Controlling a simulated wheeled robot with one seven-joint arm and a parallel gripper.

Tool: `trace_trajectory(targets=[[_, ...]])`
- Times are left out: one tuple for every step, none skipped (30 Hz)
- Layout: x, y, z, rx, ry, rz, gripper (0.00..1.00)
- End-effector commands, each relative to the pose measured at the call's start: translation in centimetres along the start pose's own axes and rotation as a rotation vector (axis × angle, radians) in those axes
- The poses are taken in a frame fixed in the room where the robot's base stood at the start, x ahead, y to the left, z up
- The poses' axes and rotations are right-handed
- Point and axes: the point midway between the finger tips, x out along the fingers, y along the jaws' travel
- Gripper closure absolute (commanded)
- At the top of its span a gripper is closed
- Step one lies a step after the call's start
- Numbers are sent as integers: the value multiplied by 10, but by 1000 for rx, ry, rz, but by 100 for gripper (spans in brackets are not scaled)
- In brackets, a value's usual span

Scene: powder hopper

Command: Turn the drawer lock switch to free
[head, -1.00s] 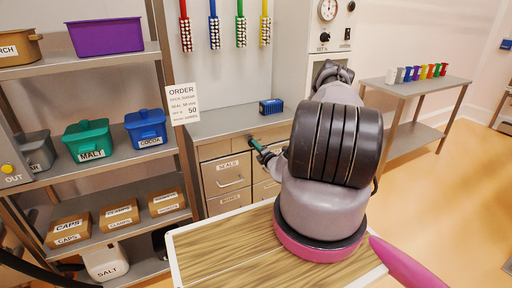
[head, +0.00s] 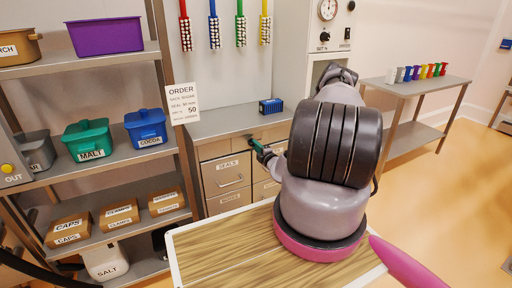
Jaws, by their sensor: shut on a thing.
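The drawer unit (head: 222,173) stands under the grey counter at the back, with labelled drawers and a drawer lock switch near its top edge. My gripper (head: 256,146) is at the front of this unit, just under the counter edge, its green tip against a small dark part that appears to be the switch. The gripper is shut on it. The switch is mostly hidden by the gripper, so its position cannot be read. My arm hides the right side of the drawers.
The order sign (head: 183,103) hangs at the left post. Shelves with bins (head: 88,138) fill the left.

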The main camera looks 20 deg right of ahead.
Motion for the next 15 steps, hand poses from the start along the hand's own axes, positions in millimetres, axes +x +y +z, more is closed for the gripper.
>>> trace_trajectory(targets=[[-2, -2, 0, 2, -1, -4, 100], [-2, -2, 0, 2, -1, -4, 100], [-2, -2, 0, 2, -1, -4, 100], [-2, -2, 0, 2, -1, -4, 100], [-2, -2, 0, 2, -1, -4, 76], [-2, -2, 0, 2, -1, -4, 61], [-2, -2, 0, 1, -1, -4, 50], [-1, -2, 0, 1, -1, -4, 50], [-1, -1, 0, 1, -1, -3, 50], [-1, -1, 0, 1, -1, -3, 50], [-1, -1, 0, 1, -1, -3, 50], [-1, -1, 0, 0, -1, -2, 50], [-1, -1, 0, 0, -1, -2, 50], [-1, -1, 0, 0, -1, -2, 50], [-1, -1, 0, 0, -1, -2, 50]])
